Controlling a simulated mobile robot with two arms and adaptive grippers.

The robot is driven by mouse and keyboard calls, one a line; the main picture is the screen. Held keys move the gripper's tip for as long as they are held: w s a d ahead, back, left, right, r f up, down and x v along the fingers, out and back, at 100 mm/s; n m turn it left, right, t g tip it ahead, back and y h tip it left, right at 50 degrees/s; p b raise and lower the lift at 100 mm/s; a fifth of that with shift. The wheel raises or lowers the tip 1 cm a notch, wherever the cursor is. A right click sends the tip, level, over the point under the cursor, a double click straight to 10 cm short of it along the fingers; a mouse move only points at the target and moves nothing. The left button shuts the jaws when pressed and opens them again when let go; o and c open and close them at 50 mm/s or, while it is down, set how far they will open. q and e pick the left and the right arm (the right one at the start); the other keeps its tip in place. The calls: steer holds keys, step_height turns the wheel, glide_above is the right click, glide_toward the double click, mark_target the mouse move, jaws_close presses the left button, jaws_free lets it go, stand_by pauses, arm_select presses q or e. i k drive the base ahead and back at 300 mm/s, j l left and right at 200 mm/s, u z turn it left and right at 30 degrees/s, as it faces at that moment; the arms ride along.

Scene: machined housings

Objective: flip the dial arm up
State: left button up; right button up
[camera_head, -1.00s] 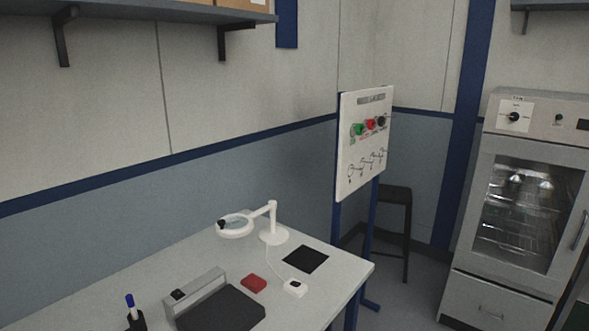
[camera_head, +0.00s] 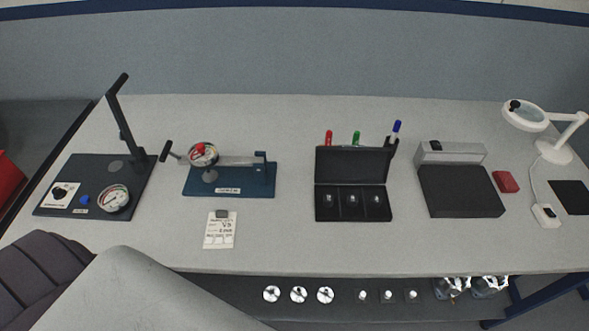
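A dial gauge (camera_head: 203,154) with a red centre sits on a grey arm (camera_head: 235,160) that lies roughly level above a dark blue base plate (camera_head: 225,189). The arm has a black handle (camera_head: 167,151) at its left end and meets an upright bracket (camera_head: 262,163) at the right. A second fixture stands to the left, with a dark base (camera_head: 125,172), a raised black lever (camera_head: 119,110) and another dial gauge (camera_head: 114,199). It is unclear which fixture the task names. Neither of my grippers is in view.
A paper tag (camera_head: 219,232) lies in front of the blue base. An open black case (camera_head: 352,203), a black pad (camera_head: 461,190), a red block (camera_head: 505,182) and a magnifier lamp (camera_head: 555,150) stand to the right. A lower shelf (camera_head: 340,312) holds small metal parts.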

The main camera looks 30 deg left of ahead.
mark_target(212, 157)
steer(key=j+u, duration=0.15)
steer(key=u, duration=1.15)
steer(key=l+z, duration=0.25)
steer(key=l, duration=0.25)
steer(key=i+l+z, duration=0.1)
steer(key=l+z, duration=0.15)
steer(key=l, duration=0.2)
